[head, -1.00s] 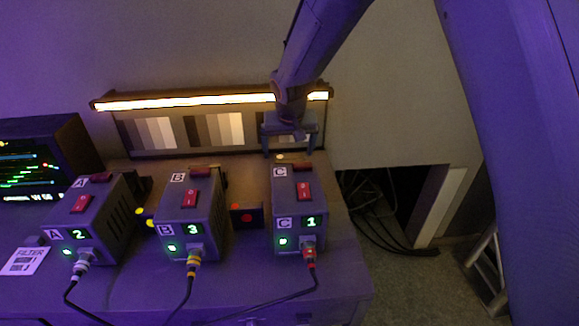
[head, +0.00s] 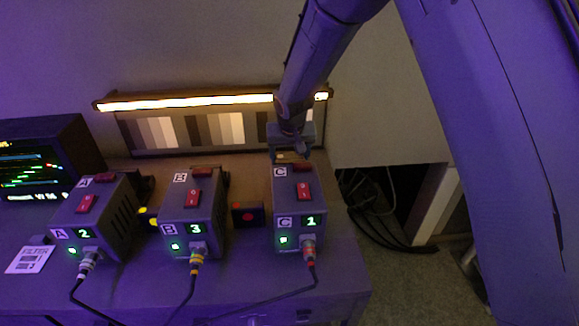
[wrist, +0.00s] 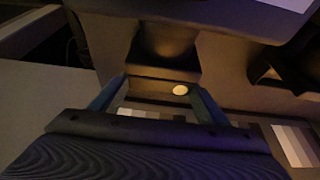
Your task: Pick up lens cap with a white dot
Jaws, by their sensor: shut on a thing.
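The lens cap with a pale, whitish dot (wrist: 181,90) is a dark square piece between my gripper's two fingers in the wrist view. In the head view, its dot (head: 280,157) shows small at the back end of the box marked C (head: 298,225). My gripper (head: 291,155) points down behind box C and is shut on the cap. In the wrist view, my gripper's fingers (wrist: 155,97) flank it. The cap's far side is hidden, and I cannot tell whether it still touches the lens.
Boxes A (head: 95,215) and B (head: 193,215) stand to the left with cables in front. A cap with a red dot (head: 248,217) and yellow dots (head: 149,216) show between boxes. A lit bar (head: 190,101) runs behind. A screen (head: 40,165) stands at left.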

